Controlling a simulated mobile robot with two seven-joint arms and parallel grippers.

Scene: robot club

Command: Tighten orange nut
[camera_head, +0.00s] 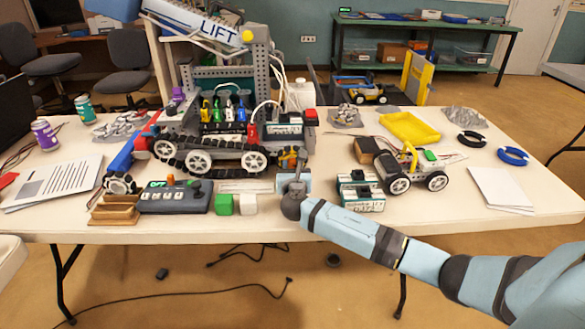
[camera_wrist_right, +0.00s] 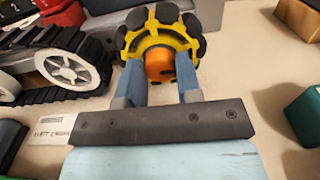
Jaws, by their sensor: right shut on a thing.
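The orange nut (camera_wrist_right: 159,64) sits at the hub of a yellow wheel (camera_wrist_right: 130,47) with dark rollers, in the right wrist view. My right gripper (camera_wrist_right: 160,78) has its two blue fingers on either side of the nut and is shut on it. In the head view, the right arm reaches in from the lower right, and the gripper (camera_head: 294,172) is at the table's middle, right of the tracked robot (camera_head: 212,155). The wheel (camera_head: 287,160) is mostly hidden there by the gripper. My left gripper is out of view.
A green cube (camera_head: 224,204) and white cube (camera_head: 248,204) lie just left of the gripper. A control box (camera_head: 175,198) is farther left. A green-white battery box (camera_head: 361,192) and small wheeled car (camera_head: 412,173) stand to the right. The table's front edge is close.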

